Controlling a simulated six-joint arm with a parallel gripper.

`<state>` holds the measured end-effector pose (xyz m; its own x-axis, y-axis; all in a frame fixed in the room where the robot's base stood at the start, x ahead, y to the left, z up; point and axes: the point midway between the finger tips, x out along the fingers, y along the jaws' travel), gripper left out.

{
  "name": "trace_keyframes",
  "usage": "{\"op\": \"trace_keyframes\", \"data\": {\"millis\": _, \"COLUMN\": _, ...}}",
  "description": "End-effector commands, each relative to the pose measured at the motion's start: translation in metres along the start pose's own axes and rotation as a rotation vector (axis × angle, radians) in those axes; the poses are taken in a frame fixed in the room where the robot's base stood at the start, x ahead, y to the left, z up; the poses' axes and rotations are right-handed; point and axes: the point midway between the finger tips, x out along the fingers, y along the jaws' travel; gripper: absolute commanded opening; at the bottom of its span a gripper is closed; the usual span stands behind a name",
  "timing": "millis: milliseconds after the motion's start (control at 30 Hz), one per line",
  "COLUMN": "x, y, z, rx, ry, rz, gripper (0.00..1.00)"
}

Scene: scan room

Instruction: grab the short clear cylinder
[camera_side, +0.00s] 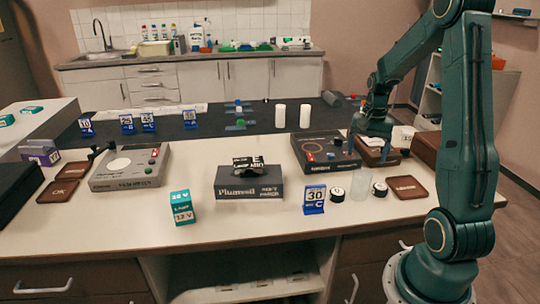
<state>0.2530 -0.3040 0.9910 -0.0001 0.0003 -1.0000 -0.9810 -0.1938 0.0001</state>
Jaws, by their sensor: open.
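A short clear cylinder (361,186) stands upright on the near right part of the white table, between two small black-and-white round pieces, one on its left (337,194) and one on its right (380,189). It is faint and see-through against the table. My gripper (370,147) points down behind and above it, over the area of a brown box (380,158). The gripper is open and apart from the cylinder. Its fingertips are small and dark here, and their exact height is hard to tell.
A blue "30" stand (314,199) is left of the cylinder, and a brown coaster (407,187) is right. A dark device (325,150) lies behind. Two white cylinders (280,115) (305,116) stand farther back.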

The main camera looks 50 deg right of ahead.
Motion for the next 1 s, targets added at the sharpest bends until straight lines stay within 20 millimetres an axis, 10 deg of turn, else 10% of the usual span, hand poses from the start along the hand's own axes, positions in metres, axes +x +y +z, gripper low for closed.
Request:
{"op": "trace_keyframes", "data": {"millis": 433, "x": 0.063, "y": 0.000, "z": 0.001, "rx": -0.001, "ry": -0.004, "rz": 0.002, "gripper": 0.79}}
{"op": "trace_keyframes", "data": {"millis": 1000, "x": 0.084, "y": 0.001, "z": 0.002, "rx": -0.001, "ry": -0.002, "rz": 0.001, "gripper": 0.79}}
